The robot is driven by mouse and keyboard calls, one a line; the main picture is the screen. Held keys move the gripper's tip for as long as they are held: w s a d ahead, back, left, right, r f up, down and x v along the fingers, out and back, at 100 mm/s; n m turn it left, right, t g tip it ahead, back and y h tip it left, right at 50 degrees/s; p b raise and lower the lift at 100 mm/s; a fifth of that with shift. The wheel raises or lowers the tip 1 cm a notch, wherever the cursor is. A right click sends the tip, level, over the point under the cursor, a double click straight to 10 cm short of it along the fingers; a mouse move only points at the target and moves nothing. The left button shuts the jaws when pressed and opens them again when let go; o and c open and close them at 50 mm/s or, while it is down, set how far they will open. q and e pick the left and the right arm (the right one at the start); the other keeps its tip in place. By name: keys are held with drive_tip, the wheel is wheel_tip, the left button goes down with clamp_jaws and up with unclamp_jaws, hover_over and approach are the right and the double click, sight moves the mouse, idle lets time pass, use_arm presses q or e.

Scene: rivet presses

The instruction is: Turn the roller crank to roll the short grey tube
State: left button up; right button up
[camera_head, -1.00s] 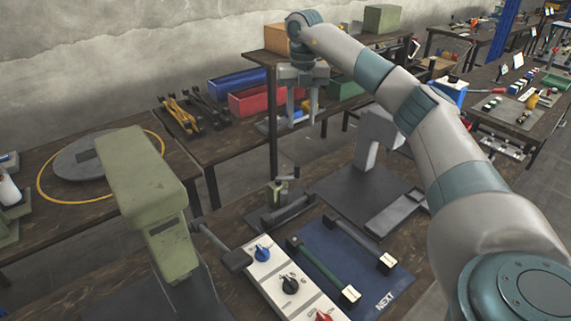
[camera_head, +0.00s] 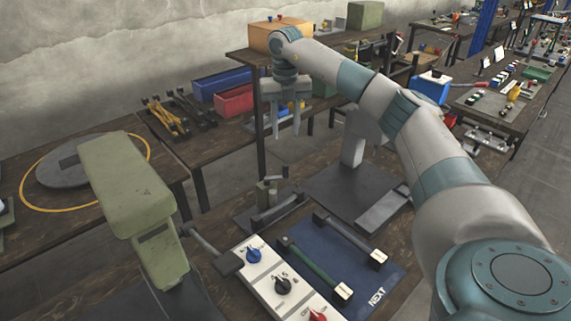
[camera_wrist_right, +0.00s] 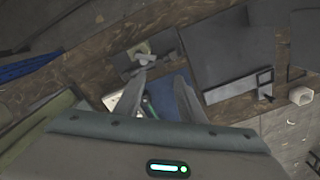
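The roller, a small grey device with a crank (camera_head: 275,181) on top, stands on the near bench in the head view. My right gripper (camera_head: 285,130) points down above and slightly behind the crank, apart from it, with its fingers spread and empty. In the right wrist view, the right gripper (camera_wrist_right: 158,88) shows two separated fingers, with the grey roller parts (camera_wrist_right: 143,56) just beyond them. A grey tube (camera_head: 346,235) lies on the blue NEXT mat (camera_head: 335,270), beside a green tube (camera_head: 313,265). Whether another tube sits in the roller is unclear. My left gripper is out of view.
A green press (camera_head: 125,185) stands at the left of the near bench. A white panel (camera_head: 265,280) with coloured knobs lies beside the mat. A grey press (camera_head: 352,150) on a dark plate stands right of the roller. Bins, including a red bin (camera_head: 234,101), are on the back bench.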

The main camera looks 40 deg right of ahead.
sight(286, 164)
wheel_tip(286, 164, down, 14)
drive_tip(key=p, duration=0.3)
drive_tip(key=shift+r+p, duration=0.15)
drive_tip(key=shift+p, duration=0.25)
drive_tip(key=shift+c, duration=0.2)
clamp_jaws()
